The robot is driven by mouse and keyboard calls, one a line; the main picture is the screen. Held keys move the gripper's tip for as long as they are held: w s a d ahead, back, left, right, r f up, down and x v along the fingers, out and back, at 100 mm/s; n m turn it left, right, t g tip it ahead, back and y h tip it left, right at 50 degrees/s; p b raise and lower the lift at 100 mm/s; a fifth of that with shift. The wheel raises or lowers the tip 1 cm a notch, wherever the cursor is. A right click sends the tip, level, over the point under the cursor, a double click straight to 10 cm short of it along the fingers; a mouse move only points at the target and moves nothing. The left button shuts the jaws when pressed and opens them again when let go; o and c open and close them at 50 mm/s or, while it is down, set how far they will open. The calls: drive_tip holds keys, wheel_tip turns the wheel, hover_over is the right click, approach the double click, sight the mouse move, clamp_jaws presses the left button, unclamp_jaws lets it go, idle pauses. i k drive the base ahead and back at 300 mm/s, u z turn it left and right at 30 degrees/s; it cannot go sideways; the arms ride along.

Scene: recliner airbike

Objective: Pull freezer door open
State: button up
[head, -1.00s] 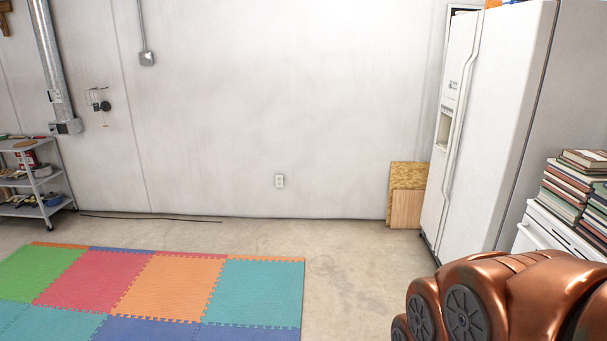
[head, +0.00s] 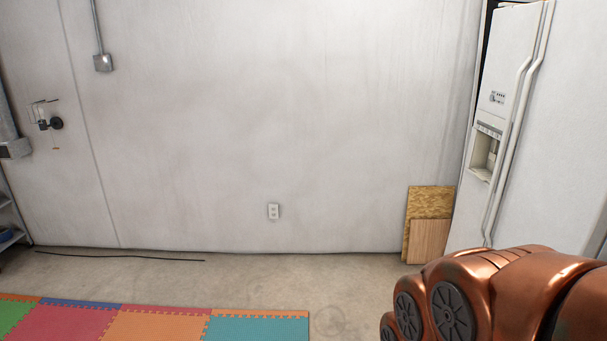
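The white side-by-side fridge-freezer (head: 565,130) stands at the right, partly cut off by the picture's edge. Its freezer door (head: 508,75) is the narrow far door with the dispenser (head: 485,152) in it. Two long upright handles (head: 513,125) run side by side where the two doors meet. The freezer door looks shut. My copper-coloured arm (head: 500,285) fills the lower right and hides the fridge's lower part. My gripper is not in view.
Two wooden boards (head: 428,227) lean on the wall beside the fridge. A coloured foam mat (head: 150,325) lies on the floor at lower left. A thin dark cable (head: 120,257) lies along the wall. Bare concrete floor is free in the middle.

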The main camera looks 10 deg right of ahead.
sight(516, 33)
drive_tip(key=i, duration=2.55)
drive_tip(key=z, duration=2.9)
drive_tip(key=i, duration=0.7)
drive_tip(key=u, duration=2.45)
